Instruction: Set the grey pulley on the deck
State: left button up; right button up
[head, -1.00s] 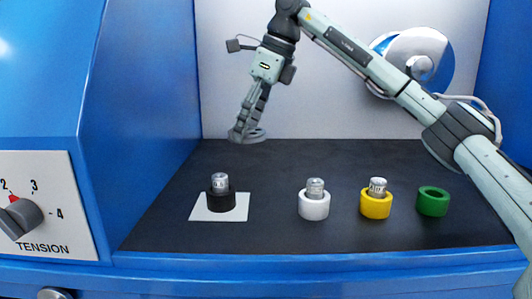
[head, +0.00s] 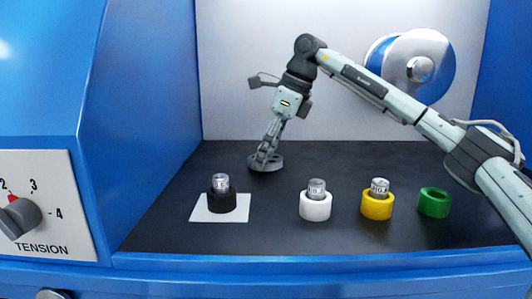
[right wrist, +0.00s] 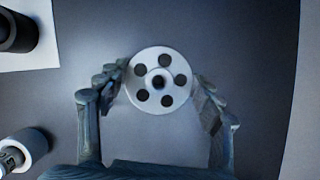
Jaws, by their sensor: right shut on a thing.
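The grey pulley (head: 268,166) is a round disc; in the right wrist view the pulley (right wrist: 158,97) shows several dark holes around its hub. My right gripper (head: 265,155) is shut on it, one finger on each side of its rim in the right wrist view. The pulley lies flat, low over the dark deck (head: 330,165), behind the black holder; I cannot tell whether it touches. My left gripper is not in view.
In front, from left to right, stand a black holder (head: 222,203) on a white square (head: 243,210), a white holder (head: 315,207) and a yellow holder (head: 376,207), each with a labelled metal weight, and an empty green ring (head: 434,203). A large wheel (head: 435,50) is on the back wall.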

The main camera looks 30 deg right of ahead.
aim_at(278, 158)
jog(key=o, duration=1.3)
jog(key=shift+f, duration=0.1)
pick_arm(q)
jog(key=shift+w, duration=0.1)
pick_arm(e)
jog(key=shift+r, duration=0.35)
jog(key=v, duration=0.6)
jog(key=shift+s+d+r+p, duration=0.15)
jog(key=shift+r+p, duration=0.2)
jog(key=shift+p, duration=0.05)
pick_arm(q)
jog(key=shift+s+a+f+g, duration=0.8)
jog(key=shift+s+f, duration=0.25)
pick_arm(e)
jog(key=shift+v, duration=2.4)
